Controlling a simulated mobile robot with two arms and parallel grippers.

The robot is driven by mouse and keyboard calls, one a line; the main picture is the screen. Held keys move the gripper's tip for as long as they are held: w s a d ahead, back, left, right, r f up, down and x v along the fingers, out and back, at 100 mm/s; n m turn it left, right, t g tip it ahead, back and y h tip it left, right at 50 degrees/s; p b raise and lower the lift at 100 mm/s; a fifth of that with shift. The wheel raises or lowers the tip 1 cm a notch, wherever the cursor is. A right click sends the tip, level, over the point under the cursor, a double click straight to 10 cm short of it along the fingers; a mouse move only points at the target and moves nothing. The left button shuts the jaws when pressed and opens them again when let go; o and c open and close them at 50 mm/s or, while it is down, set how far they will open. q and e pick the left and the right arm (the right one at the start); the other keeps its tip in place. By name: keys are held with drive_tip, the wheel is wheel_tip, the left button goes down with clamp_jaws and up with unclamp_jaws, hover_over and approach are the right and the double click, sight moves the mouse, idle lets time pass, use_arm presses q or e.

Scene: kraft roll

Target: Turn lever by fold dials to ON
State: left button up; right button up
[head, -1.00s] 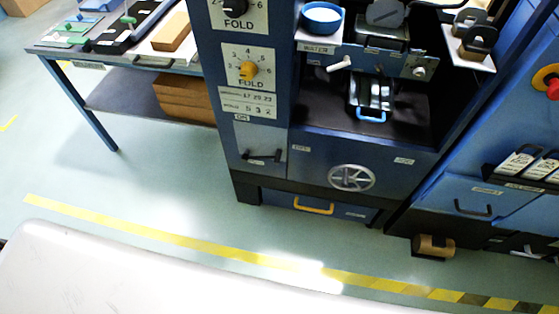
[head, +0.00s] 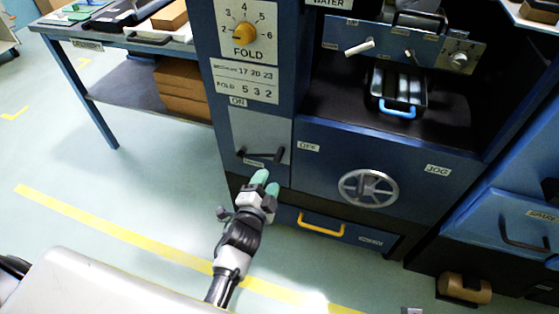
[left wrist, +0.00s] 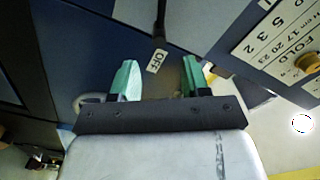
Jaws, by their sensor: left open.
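The black lever (head: 262,155) is mounted on a grey plate of the blue machine, below the yellow fold dial (head: 244,33). Its arm lies about level, pointing right toward the OFF label (head: 308,147). The ON label (head: 238,101) is above the plate. My left gripper (head: 266,182) is just below and in front of the lever's right end, with green fingertips. In the left wrist view its fingers are apart and empty, the OFF label (left wrist: 155,61) shows between them, and the dark lever rod (left wrist: 160,22) is beyond. My right gripper is out of view.
A handwheel (head: 367,188) is right of the lever, with a yellow-handled drawer (head: 321,222) below it. A work table (head: 110,38) stands at the left. The floor in front is open, with yellow tape across it.

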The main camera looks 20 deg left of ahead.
sight(278, 157)
use_arm(q)
drive_tip(key=w+b, duration=0.1)
drive_tip(key=w, duration=0.7)
drive_tip(key=shift+w+d+f+b, duration=0.1)
drive_tip(key=shift+w+d+b, duration=0.05)
drive_tip(key=shift+w+b, duration=0.15)
drive_tip(key=shift+w, duration=0.45)
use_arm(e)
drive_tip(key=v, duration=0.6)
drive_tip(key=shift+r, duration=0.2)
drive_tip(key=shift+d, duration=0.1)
use_arm(q)
clamp_jaws()
